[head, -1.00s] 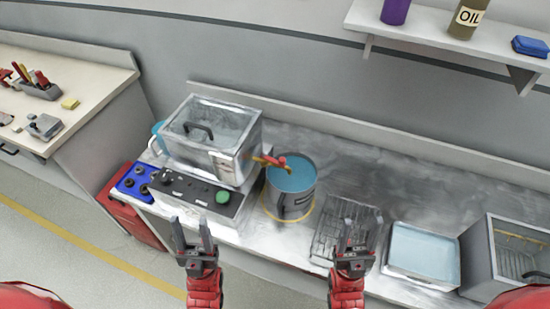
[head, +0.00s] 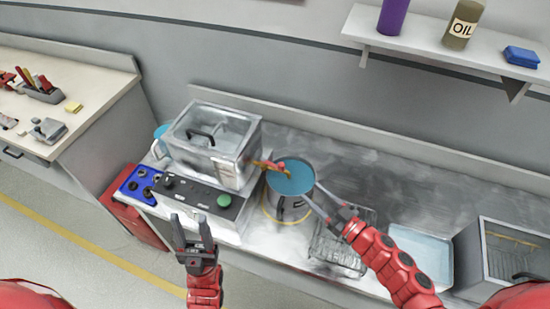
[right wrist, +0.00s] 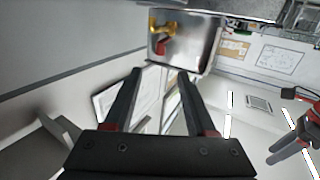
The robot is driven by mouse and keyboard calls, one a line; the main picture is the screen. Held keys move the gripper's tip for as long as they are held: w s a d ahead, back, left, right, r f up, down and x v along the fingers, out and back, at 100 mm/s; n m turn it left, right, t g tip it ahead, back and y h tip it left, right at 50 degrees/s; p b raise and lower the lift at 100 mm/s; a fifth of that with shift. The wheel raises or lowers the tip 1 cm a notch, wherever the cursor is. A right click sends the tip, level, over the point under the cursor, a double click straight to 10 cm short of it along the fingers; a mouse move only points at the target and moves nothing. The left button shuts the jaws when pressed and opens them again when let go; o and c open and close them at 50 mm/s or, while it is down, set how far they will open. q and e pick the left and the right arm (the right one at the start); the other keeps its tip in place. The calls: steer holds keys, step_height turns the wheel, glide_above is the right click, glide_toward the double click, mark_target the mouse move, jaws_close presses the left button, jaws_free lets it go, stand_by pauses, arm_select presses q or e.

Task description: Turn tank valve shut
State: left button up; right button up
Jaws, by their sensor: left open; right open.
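The tank (head: 213,137) is a metal box with a lid and handle, standing on a control panel at the bench's left end. Its valve (head: 268,165), a brass tap with a red handle, sticks out from the tank's right side over a pot of blue liquid (head: 290,178). In the right wrist view the brass and red valve (right wrist: 162,45) shows beyond the fingers. My right gripper (head: 322,205) is open and empty, to the right of the pot and apart from the valve. My left gripper (head: 192,233) is open and empty in front of the control panel.
A wire rack (head: 335,250) and a tray (head: 425,252) lie right of the pot, partly behind my right arm. An open metal box (head: 510,250) stands at the far right. A shelf (head: 430,50) with bottles hangs above. Bench behind the rack is clear.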

mark_target(279, 164)
steer(key=p+x, duration=0.4)
steer(key=x, duration=1.2)
steer(key=shift+r, duration=0.15)
steer(key=shift+w+a, duration=0.4)
jaws_close()
stand_by(0.5)
